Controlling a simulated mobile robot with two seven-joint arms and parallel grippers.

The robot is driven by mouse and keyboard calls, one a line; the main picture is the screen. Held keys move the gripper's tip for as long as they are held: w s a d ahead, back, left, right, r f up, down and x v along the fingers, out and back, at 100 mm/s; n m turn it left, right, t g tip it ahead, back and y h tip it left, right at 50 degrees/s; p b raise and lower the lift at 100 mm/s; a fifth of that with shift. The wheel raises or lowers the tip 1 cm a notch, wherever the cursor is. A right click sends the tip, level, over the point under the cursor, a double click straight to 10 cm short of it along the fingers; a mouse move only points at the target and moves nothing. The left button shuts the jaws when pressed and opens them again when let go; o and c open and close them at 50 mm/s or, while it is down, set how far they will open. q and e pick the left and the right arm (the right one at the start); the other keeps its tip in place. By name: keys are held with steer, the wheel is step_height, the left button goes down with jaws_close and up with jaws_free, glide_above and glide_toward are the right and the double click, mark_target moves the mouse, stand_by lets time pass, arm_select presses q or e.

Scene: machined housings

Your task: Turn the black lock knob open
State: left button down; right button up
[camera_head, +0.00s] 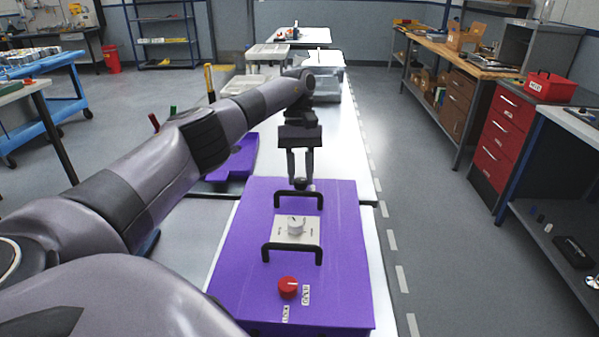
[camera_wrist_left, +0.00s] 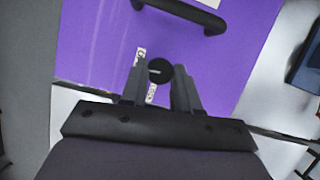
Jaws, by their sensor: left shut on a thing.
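The purple housing (camera_head: 340,260) lies on the white bench with its lid facing up. The black lock knob (camera_wrist_left: 160,70) is at its far end, with small white labels (camera_wrist_left: 150,92) beside it. My left gripper (camera_head: 301,183) comes down from above and is shut on the black knob, one finger on each side. In the left wrist view the gripper (camera_wrist_left: 160,84) has the knob between its fingertips, and a light mark line shows on the knob's top. My right gripper is not in view.
Two black handles (camera_head: 292,247) stand up from the lid, with a white knob (camera_head: 295,226) on a plate between them. A red knob (camera_head: 288,287) sits at the near end. A purple tray (camera_head: 238,160) lies beyond on the left. Clear containers (camera_head: 328,84) stand farther back.

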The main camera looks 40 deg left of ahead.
arm_select(q)
steer(key=shift+m+y, duration=0.3)
steer(key=shift+m, duration=0.4)
steer(key=c, duration=0.8)
jaws_free()
